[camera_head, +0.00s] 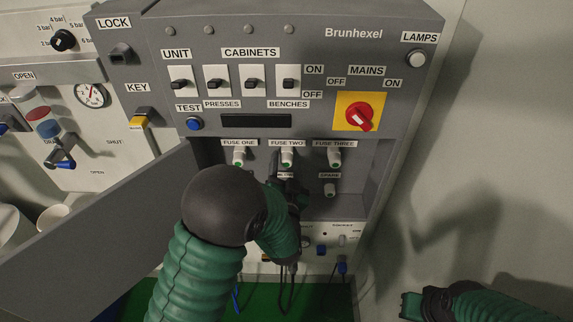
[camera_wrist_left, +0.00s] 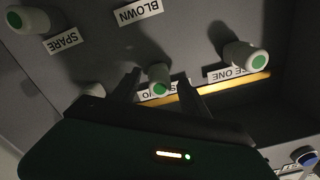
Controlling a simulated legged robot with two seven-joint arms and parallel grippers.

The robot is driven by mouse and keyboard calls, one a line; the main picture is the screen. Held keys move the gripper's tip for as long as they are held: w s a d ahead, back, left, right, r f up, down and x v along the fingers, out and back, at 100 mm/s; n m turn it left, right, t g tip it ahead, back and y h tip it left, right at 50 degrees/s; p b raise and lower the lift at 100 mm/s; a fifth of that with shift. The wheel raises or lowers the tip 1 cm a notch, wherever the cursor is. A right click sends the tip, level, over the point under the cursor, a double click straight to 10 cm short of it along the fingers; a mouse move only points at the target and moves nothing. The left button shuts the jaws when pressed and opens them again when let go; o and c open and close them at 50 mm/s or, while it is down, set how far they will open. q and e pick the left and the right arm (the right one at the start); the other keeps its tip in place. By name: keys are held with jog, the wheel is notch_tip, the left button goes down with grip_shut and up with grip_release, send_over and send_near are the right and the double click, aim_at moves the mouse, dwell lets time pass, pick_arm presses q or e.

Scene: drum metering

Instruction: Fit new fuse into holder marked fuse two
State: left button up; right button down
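The fuse two holder, under its label, has a white-capped fuse (camera_head: 287,156) in it. In the left wrist view this cap with a green end (camera_wrist_left: 159,77) shows between the fingers of my left gripper (camera_wrist_left: 160,83). The fingers stand apart with gaps on both sides of the cap. In the head view my left gripper (camera_head: 287,185) is just below fuse two, partly hidden by my arm. A white fuse with a green end (camera_head: 329,190) sits at the spare label, also in the left wrist view (camera_wrist_left: 27,19). The blown label (camera_wrist_left: 140,12) shows; its place is out of that view. My right gripper (camera_head: 411,304) is low at the right, fingers unclear.
Similar caps stand at fuse one (camera_head: 239,156) and fuse three (camera_head: 334,157). The open grey door (camera_head: 110,225) is left of the recess. The red mains knob (camera_head: 360,116) and unit switches (camera_head: 216,80) are above. Cables (camera_head: 285,290) hang below. The wall right is clear.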

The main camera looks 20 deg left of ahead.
pick_arm(q)
jog(key=p+v, duration=0.8)
jog(key=v, duration=0.9)
jog(key=shift+w, duration=0.1)
dwell(0.4)
